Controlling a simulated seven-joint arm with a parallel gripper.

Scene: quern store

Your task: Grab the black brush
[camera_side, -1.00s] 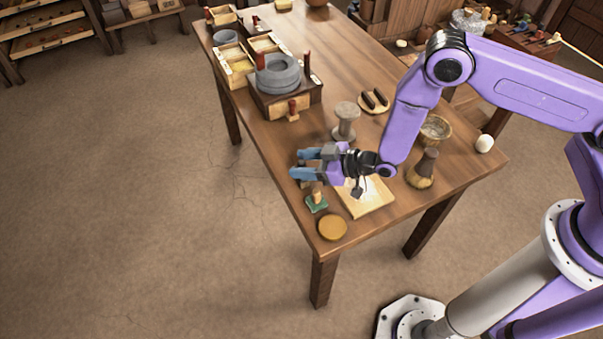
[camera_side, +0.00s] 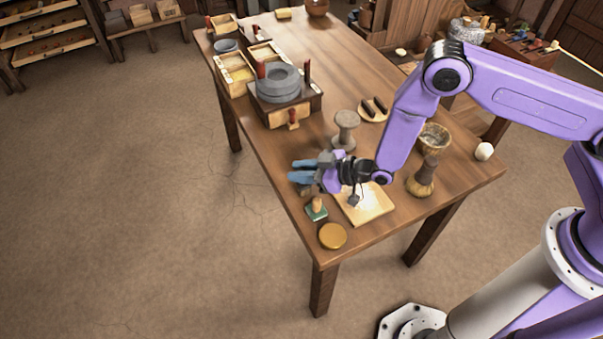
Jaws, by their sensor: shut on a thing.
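My gripper (camera_side: 302,171) is low over the table's left front edge, with its blue fingers pointing left and close together. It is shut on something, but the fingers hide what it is. A little dark shape shows just under the fingers; I cannot tell whether it is a black brush. A brush-like object (camera_side: 422,179) with a dark grip and a tan lower part stands upright on the table, to the right of the gripper and apart from it. No other thing in view is clearly a black brush.
A green-based block with a tan knob (camera_side: 316,210) stands just below the gripper. A pale board (camera_side: 370,208), a round yellow disc (camera_side: 332,236), a grey spool-shaped stand (camera_side: 345,128), a bowl (camera_side: 435,137) and a stone quern (camera_side: 278,83) are on the wooden table (camera_side: 385,232).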

